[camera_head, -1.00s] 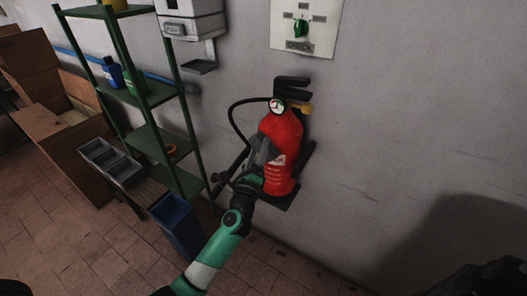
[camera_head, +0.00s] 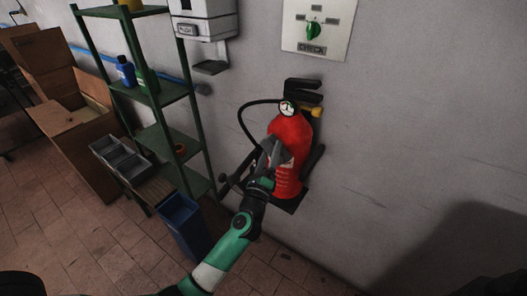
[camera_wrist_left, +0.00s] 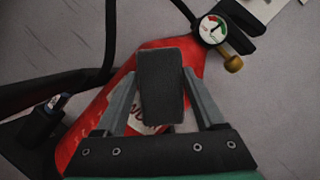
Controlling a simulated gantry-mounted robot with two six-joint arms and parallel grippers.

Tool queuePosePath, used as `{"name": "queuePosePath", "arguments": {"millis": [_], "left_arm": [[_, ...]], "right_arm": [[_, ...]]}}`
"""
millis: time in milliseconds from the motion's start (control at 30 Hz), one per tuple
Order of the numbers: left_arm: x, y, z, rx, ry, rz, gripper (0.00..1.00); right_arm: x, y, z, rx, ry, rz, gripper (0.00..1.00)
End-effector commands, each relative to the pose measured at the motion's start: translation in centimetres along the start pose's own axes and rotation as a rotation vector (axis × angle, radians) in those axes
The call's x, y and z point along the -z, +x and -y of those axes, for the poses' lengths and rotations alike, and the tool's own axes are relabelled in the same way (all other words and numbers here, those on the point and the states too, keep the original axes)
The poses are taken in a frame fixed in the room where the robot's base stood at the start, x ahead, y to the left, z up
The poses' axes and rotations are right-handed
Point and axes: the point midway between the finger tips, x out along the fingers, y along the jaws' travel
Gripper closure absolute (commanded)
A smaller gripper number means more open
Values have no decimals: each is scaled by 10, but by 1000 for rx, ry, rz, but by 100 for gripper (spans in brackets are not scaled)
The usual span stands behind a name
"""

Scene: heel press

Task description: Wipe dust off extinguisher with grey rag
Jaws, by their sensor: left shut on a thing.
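The red fire extinguisher (camera_head: 292,136) stands upright in a black bracket on the grey wall in the head view. Its body (camera_wrist_left: 88,128), pressure gauge and black hose also show in the left wrist view. My left gripper (camera_head: 272,152) is in front of the extinguisher's body, slightly left of its middle. In the left wrist view its fingers are shut on the grey rag (camera_wrist_left: 161,84), which is folded and dark. The rag lies over the red surface and partly hides the label. Whether it touches the surface cannot be told. My right gripper is out of view.
A green shelf rack (camera_head: 160,95) with bottles stands left of the extinguisher. A blue bin (camera_head: 184,226) and grey trays (camera_head: 120,158) are at lower left. A panel with a green knob (camera_head: 314,30) is above. The wall to the right is clear.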

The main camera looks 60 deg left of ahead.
Motion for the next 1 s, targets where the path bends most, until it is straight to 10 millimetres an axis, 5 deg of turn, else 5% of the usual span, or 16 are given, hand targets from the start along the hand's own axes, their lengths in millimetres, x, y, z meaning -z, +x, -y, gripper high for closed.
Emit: {"name": "queuePosePath", "arguments": {"millis": [600,1000], "left_arm": [[28,-10,25,2,-2,-1,73],[24,-11,25,-1,-1,1,73]], "right_arm": [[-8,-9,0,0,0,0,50],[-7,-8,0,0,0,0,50]]}}
